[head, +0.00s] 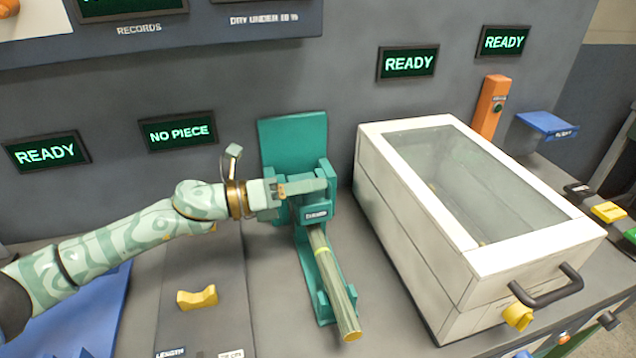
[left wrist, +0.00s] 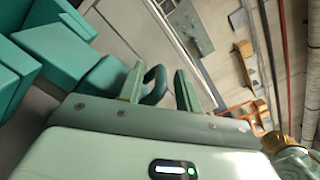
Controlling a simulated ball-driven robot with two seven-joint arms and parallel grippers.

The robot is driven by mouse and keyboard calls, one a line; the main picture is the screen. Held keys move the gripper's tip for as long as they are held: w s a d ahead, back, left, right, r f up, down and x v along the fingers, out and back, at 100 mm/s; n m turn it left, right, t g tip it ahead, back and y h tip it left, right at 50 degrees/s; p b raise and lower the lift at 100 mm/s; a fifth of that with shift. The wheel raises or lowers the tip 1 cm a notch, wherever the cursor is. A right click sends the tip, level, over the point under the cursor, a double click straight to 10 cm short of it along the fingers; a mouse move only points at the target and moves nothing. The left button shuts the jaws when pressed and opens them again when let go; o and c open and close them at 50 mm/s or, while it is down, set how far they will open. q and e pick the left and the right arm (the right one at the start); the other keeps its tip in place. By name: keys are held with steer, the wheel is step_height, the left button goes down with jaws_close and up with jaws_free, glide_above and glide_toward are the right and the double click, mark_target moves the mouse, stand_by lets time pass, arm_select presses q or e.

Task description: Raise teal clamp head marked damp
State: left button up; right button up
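The teal clamp stands on the bench in the head view, with a tall back plate and a teal clamp head (head: 317,213). The head carries a small label too blurred to read surely. A round wooden piece (head: 334,285) with a yellow-green band lies in the clamp's bed, its upper end under the head. My left gripper (head: 303,194) is at the clamp head, partly covering it. In the left wrist view, a dark teal loop handle (left wrist: 156,84) shows between the parted fingers (left wrist: 160,88), with a gap on its right side. My right gripper is out of view.
A white box with a glass lid (head: 450,185) and dark handle stands close right of the clamp. A grey plate with a yellow V-block (head: 197,298) lies to the left. An orange post (head: 489,107) stands behind the box. Signs read READY and NO PIECE (head: 179,131).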

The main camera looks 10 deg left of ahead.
mark_target(316, 192)
arm_select(q)
steer(key=shift+x, duration=1.05)
steer(key=shift+f, duration=0.1)
jaws_close()
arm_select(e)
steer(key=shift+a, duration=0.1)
